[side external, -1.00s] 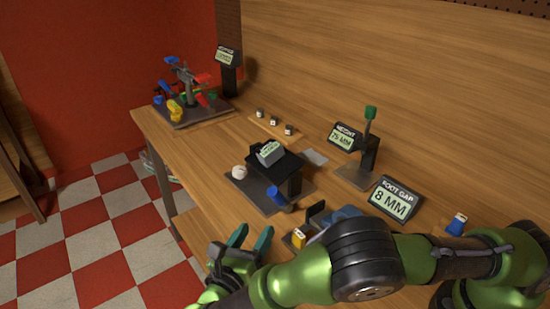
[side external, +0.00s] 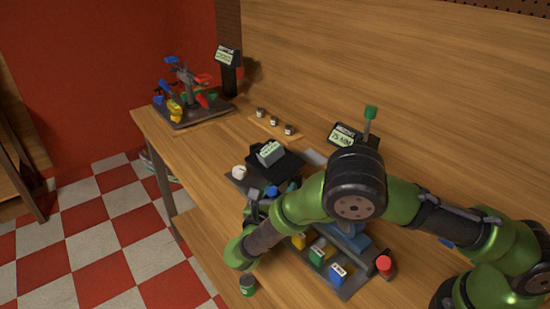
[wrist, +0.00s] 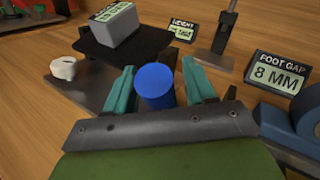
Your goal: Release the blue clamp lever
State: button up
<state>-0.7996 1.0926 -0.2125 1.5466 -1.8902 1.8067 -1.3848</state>
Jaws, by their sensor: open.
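In the wrist view my gripper (wrist: 158,68) is open, its two teal fingers on either side of a blue round knob (wrist: 155,87). I cannot tell whether either finger touches it. The knob also shows in the side view (side external: 272,191), on the dark base of the scale-like stand, with my gripper (side external: 258,208) largely hidden by the arm. A fixture with coloured parts stands at the far left; it has a blue piece (side external: 172,60) high up and another blue piece (side external: 159,99) low on its left. I cannot tell which blue part is the clamp lever.
A white knob (wrist: 63,68) sits left of the stand (wrist: 125,40). A foot gap display (wrist: 277,73) and height gauge (wrist: 213,45) stand to the right. Coloured blocks, including a blue one (side external: 338,273), and a red-topped piece (side external: 384,264) lie near the front.

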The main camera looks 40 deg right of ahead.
jog(key=shift+c, duration=0.3)
grip_shut()
jog(key=shift+d+r, duration=0.1)
jog(key=shift+d+r+m+g+y, duration=0.1)
jog(key=shift+d+m+g+y, duration=0.45)
jog(key=shift+y, duration=0.65)
jog(key=shift+d+m+g+y, duration=0.35)
jog(key=shift+d+m+y, duration=0.35)
jog(key=shift+y, duration=0.6)
jog(key=shift+o, duration=0.3)
grip_release()
